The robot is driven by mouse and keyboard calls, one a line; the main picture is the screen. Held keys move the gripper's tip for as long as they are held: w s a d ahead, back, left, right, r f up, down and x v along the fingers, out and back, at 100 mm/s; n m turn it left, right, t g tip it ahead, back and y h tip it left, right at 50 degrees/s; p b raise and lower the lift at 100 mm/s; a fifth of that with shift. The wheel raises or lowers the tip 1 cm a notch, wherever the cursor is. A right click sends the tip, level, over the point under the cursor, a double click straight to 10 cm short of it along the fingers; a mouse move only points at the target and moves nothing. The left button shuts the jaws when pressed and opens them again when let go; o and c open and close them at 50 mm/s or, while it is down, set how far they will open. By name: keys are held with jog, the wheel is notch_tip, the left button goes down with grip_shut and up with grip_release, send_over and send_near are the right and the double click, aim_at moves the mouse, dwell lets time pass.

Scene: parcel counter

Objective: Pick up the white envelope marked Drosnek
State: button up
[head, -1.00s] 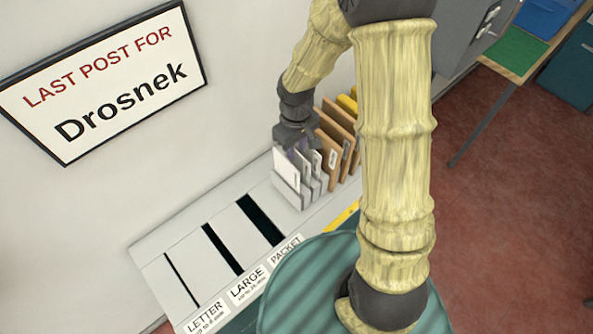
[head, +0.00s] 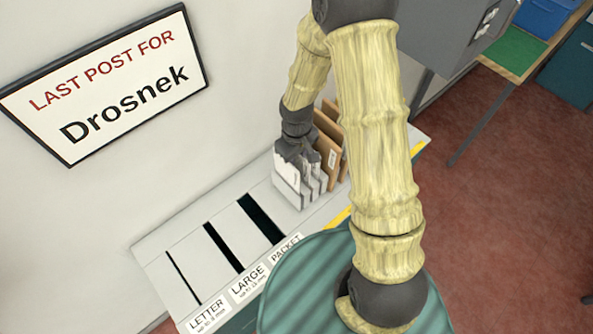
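Several white envelopes (head: 287,190) stand upright in a row on the counter, left of brown ones. Their labels are too small to read, so I cannot tell which one is marked Drosnek. My gripper (head: 299,163) points down at the tops of the white envelopes, with its fingers over or among them. The fingers are small and partly mixed with the envelope edges, so I cannot tell whether they are open or shut on one.
Brown envelopes (head: 329,150) stand close behind on the right, partly hidden by my arm. The counter (head: 185,246) has dark slots labelled LETTER, LARGE and PACKET. A framed sign (head: 105,85) on the wall reads "Last post for Drosnek".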

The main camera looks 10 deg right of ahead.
dwell(0.3)
grip_shut()
jog(key=shift+r, duration=0.1)
notch_tip(320, 180, up, 18)
jog(key=b, duration=0.2)
dwell(0.4)
dwell(0.4)
